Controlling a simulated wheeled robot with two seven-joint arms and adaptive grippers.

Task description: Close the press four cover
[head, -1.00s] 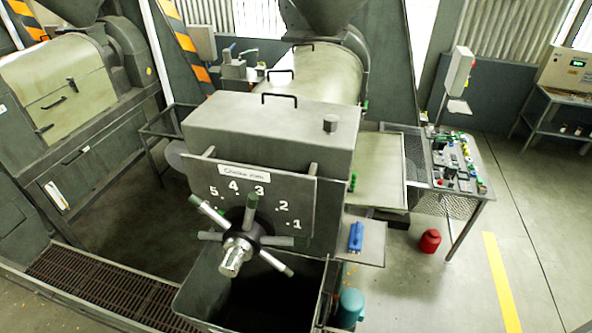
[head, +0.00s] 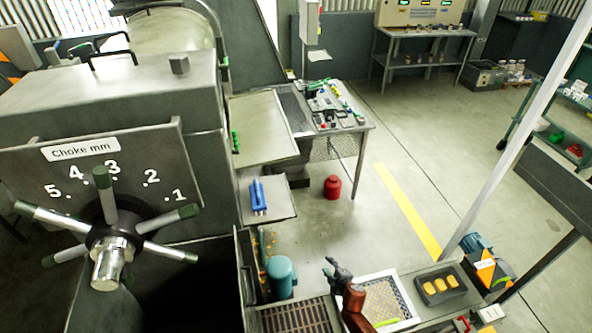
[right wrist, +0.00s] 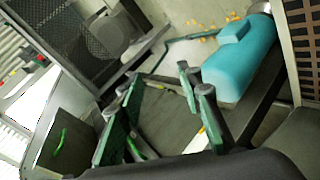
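The press (head: 130,95) fills the left of the head view, with a choke dial and spoked handwheel (head: 110,225) on its front. A pale flat plate with a row of green knobs (head: 262,128) sticks out from its right side, and looks like the cover swung open. A pale panel with a green grip shows at the left in the right wrist view (right wrist: 58,135); I cannot tell if it is the same plate. My right gripper (head: 332,268) is low in front of the plate, apart from it. In the right wrist view its fingers (right wrist: 160,88) are spread and empty. My left gripper is out of view.
A blue item (head: 257,195) lies on a small shelf below the plate. A teal motor (head: 281,275) stands left of my right gripper. A tool table (head: 360,127), a red canister (head: 332,187) and a slanted pale post (head: 520,125) stand to the right. Floor between is clear.

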